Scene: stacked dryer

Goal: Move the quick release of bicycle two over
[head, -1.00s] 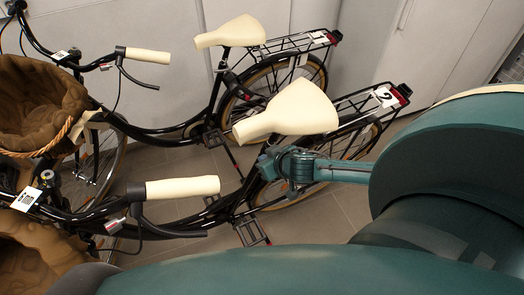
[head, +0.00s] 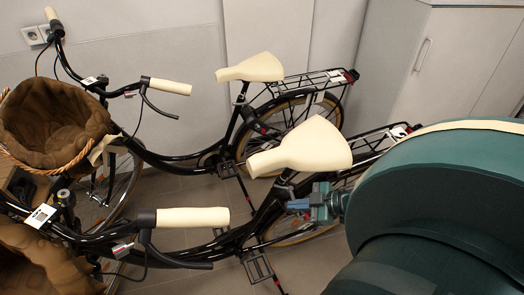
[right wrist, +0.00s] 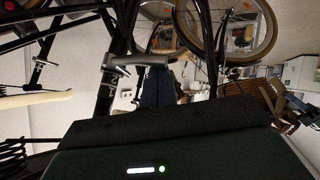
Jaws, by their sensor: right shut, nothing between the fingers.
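Bicycle two (head: 268,215), black with a cream saddle (head: 303,147), stands nearest me; its number shows on the rear rack in the earlier head view. My right gripper (head: 310,204) is beside its seat post (head: 287,177), below the saddle. In the right wrist view a grey lever, the quick release (right wrist: 135,62), juts out sideways from a dark tube. The blue-grey fingers of my right gripper (right wrist: 157,84) are shut and empty, right by the lever's free end; I cannot tell if they touch. My left gripper is not in view.
A second black bicycle (head: 245,125) with a cream saddle stands behind, near the wall. Brown-lined baskets (head: 55,125) and cream handlebar grips (head: 192,217) are at the left. A pale cabinet (head: 440,65) stands at the back right.

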